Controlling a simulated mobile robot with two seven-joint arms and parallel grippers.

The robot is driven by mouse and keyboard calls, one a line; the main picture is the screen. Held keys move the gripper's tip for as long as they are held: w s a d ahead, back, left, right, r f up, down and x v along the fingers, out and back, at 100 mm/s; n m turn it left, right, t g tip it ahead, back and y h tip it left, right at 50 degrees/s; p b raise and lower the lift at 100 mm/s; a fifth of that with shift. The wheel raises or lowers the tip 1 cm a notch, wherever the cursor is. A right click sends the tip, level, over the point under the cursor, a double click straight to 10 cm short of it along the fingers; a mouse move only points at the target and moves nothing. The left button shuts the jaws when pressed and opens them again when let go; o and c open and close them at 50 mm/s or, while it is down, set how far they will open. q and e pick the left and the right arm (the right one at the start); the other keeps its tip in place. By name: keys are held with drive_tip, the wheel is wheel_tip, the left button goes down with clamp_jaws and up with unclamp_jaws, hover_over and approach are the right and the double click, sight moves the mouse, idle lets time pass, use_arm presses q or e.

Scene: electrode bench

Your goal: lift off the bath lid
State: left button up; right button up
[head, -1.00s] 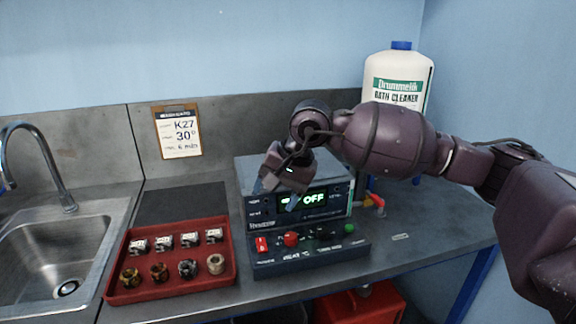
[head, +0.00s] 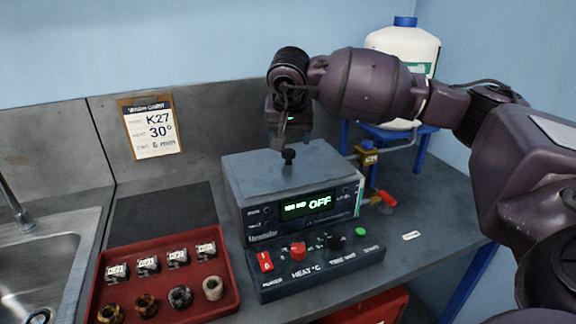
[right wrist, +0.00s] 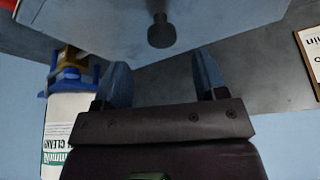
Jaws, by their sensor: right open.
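The bath (head: 300,205) is a grey box with a green display reading OFF, standing on the bench. Its flat grey lid (head: 260,172) is on top, with a black knob (head: 288,157) at the middle. My right gripper (head: 291,139) is open and empty, pointing down just above and behind the knob. In the right wrist view the knob (right wrist: 161,32) is ahead of the two spread fingertips (right wrist: 163,72), roughly centred between them, and not gripped. The lid (right wrist: 105,20) fills the top of that view. My left gripper is not in view.
A red tray (head: 165,262) with small labelled blocks and rings lies left of the bath. A control panel (head: 315,268) is in front. A white cleaner bottle (head: 412,48) on a blue stand and a tap with red handle (head: 385,199) are to the right. A sink (head: 35,270) is at far left.

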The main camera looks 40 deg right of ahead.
sight(289, 151)
drive_tip(key=shift+w+d+f, duration=0.1)
drive_tip(key=shift+w+f, duration=0.15)
drive_tip(key=shift+f, duration=0.4)
drive_tip(key=shift+w+f, duration=0.1)
drive_tip(key=shift+f, duration=0.5)
drive_tip(key=x, duration=0.4)
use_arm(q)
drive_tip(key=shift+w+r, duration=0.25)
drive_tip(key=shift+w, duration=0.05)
use_arm(e)
drive_tip(key=shift+r, duration=0.15)
clamp_jaws()
drive_tip(key=shift+r, duration=0.15)
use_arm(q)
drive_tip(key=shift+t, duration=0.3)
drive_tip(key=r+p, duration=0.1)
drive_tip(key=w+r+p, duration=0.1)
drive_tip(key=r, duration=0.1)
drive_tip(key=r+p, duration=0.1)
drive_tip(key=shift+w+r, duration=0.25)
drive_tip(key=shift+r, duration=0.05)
use_arm(e)
wheel_tip(289, 151, up, 23)
